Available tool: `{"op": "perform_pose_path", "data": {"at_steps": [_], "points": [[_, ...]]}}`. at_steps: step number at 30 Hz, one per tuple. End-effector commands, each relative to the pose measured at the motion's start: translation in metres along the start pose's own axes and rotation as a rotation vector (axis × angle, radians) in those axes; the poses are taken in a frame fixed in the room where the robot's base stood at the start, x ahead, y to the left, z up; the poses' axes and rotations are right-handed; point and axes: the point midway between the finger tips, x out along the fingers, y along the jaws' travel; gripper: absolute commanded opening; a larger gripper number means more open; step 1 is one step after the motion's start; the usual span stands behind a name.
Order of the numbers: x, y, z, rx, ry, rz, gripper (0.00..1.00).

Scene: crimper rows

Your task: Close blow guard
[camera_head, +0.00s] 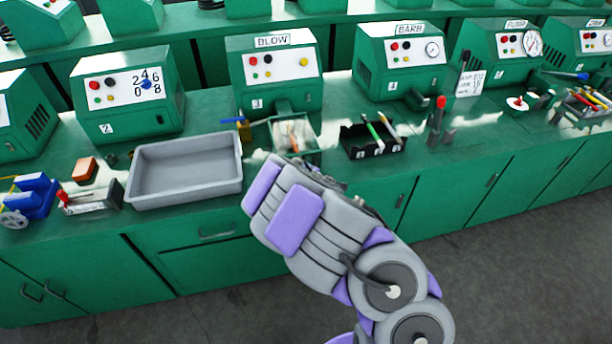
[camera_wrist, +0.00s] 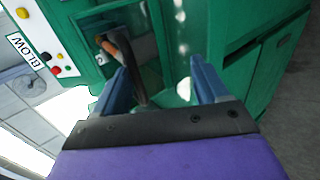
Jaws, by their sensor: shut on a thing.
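The BLOW machine (camera_head: 275,72) is a green box with a white panel of coloured buttons. In front of it is its green-edged blow guard (camera_head: 309,131), with a pale interior and a thin orange-brown item inside. In the wrist view the BLOW machine (camera_wrist: 48,45) is at the left, tilted. My gripper (camera_wrist: 158,70) has two blue fingers around the guard's near part, with a gap between them. A dark rod with an orange end shows near the left finger. I take the gripper as shut on the guard; the contact is not clear. In the head view my wrist hides the fingertips.
A grey empty tray (camera_head: 184,194) lies left of the guard. A black holder (camera_head: 374,148) with pens and the BARB machine (camera_head: 400,62) are to the right. A blue-handled yellow fitting (camera_head: 243,126) stands just left of the guard. Cabinets run below the bench.

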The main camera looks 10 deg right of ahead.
Motion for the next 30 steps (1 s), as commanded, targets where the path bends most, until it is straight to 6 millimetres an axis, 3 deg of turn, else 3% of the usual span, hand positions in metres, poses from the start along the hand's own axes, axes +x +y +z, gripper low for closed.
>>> {"op": "perform_pose_path", "data": {"at_steps": [1, 15, 30], "points": [[0.001, -0.009, 0.002, -0.002, -0.005, -0.018, 0.52], [-0.004, -0.003, 0.001, -0.002, -0.001, -0.003, 0.39], [-0.012, 0.005, 0.000, -0.003, -0.001, 0.001, 0.41]]}}
